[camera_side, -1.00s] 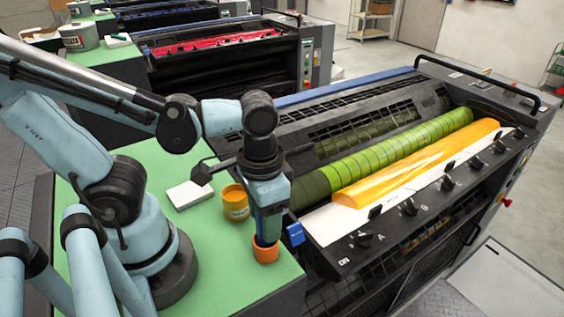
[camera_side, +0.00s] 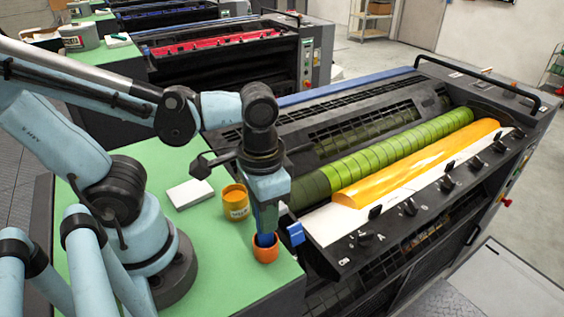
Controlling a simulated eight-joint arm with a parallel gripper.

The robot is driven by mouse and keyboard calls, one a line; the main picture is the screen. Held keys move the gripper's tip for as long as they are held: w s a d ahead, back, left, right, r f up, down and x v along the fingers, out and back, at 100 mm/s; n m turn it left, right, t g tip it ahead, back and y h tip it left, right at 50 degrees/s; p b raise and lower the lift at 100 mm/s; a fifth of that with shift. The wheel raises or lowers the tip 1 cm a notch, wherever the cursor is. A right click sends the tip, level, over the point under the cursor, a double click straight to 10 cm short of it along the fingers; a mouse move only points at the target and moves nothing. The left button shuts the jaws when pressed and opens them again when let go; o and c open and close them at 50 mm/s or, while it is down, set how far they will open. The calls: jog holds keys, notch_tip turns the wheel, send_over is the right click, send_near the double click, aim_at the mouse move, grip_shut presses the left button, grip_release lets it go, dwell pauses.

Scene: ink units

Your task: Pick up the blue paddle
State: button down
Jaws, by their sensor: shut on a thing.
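The blue paddle (camera_side: 266,241) shows just below my gripper (camera_side: 266,231), upright at the mouth of a small orange cup (camera_side: 266,252). My gripper points straight down over the cup and is shut on the paddle's upper part. The fingers hide much of the paddle, and the cup's wall hides whatever of it is inside. The cup stands on the green table top (camera_side: 225,285) near its right edge.
An ink tin (camera_side: 236,207) stands just behind the cup. A white pad (camera_side: 190,194) lies further left. The press, with a green roller (camera_side: 400,155) and orange ink (camera_side: 410,170), stands close on the right. A small blue part (camera_side: 295,233) sits at its near corner.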

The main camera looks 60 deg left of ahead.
jog(key=shift+r, duration=0.75)
jog(key=shift+s+d+r, duration=0.1)
jog(key=shift+s+r, duration=0.1)
jog(key=shift+r, duration=0.65)
jog(key=s+d+r, duration=0.6)
jog(key=s, duration=0.2)
jog(key=w+a+r, duration=0.2)
jog(key=w, duration=0.9)
jog(key=w+a+f+n, duration=0.1)
jog(key=w+a, duration=0.9)
jog(key=a, duration=0.1)
jog(key=shift+w+f, duration=0.4)
jog(key=shift+a, duration=0.15)
